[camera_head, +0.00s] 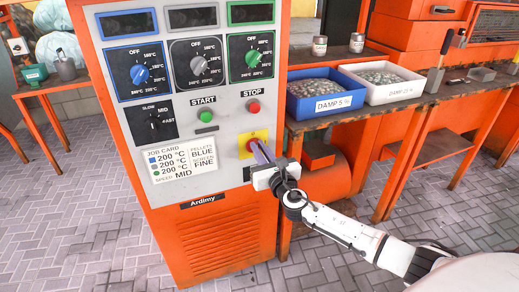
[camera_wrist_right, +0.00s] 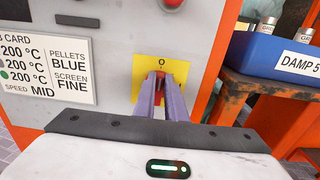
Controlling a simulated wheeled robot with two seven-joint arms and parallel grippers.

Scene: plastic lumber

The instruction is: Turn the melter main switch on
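The melter (camera_head: 219,230) is an orange cabinet with a grey control panel. Its main switch (camera_head: 252,146) is a red knob on a yellow plate, low on the right of the panel. In the right wrist view the red knob (camera_wrist_right: 160,82) shows between my purple fingertips, below a mark like "O" on the plate. My right gripper (camera_wrist_right: 161,85) is closed around the knob, with a finger on each side. The fingers hide much of the knob, so its exact angle is hard to read. My left gripper is not in view.
Above the switch are a green START button (camera_head: 206,116) and a red STOP button (camera_head: 254,107). Three temperature dials and a speed dial (camera_head: 153,121) fill the panel. A blue bin (camera_head: 324,103) and a white bin (camera_head: 398,92) of pellets stand on the bench to the right.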

